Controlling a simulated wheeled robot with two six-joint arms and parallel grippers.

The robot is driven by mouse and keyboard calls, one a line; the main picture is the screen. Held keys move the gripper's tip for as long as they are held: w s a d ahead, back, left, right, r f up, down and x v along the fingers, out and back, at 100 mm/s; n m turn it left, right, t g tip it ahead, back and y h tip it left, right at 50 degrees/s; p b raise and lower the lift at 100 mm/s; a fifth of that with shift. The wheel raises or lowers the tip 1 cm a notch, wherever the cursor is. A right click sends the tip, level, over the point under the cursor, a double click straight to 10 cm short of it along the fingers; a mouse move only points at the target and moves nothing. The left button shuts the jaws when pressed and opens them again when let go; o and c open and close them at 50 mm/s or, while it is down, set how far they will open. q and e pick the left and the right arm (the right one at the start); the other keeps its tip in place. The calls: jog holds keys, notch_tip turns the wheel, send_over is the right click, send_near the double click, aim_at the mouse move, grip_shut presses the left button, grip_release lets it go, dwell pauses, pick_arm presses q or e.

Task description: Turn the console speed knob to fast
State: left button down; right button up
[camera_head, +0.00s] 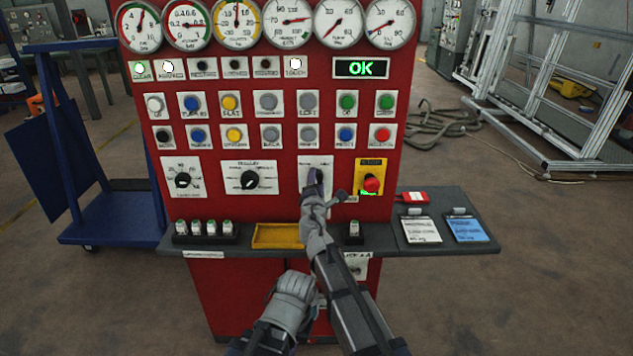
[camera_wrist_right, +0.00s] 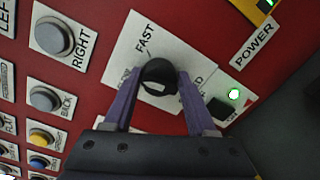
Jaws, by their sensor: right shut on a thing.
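The speed knob (camera_wrist_right: 158,72) is black and round, on a white plate (camera_wrist_right: 190,50) of the red console (camera_head: 225,120). The plate reads FAST (camera_wrist_right: 146,40). Other lettering beside the knob is partly hidden. My right gripper (camera_wrist_right: 158,82) has its purple fingers on either side of the knob and is shut on it. In the head view my right gripper (camera_head: 316,180) covers much of the knob. I cannot tell which mark the knob points at. My left gripper (camera_head: 293,290) is low in front of the console, apart from it; its fingers cannot be made out.
A red emergency button (camera_head: 372,184) on a yellow plate is just right of the knob. Left are two black selector knobs (camera_head: 249,180) (camera_head: 183,180). A grey shelf (camera_head: 377,237) juts out below with a yellow tray (camera_head: 278,236) and clipboards. A green OK display (camera_head: 361,68) is lit.

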jog(key=m, duration=0.4)
jog(key=shift+f+m+y, duration=0.1)
jog(key=shift+m+y, duration=0.2)
jog(key=shift+m, duration=1.8)
jog(key=o, duration=1.3)
jog(key=shift+o, duration=0.2)
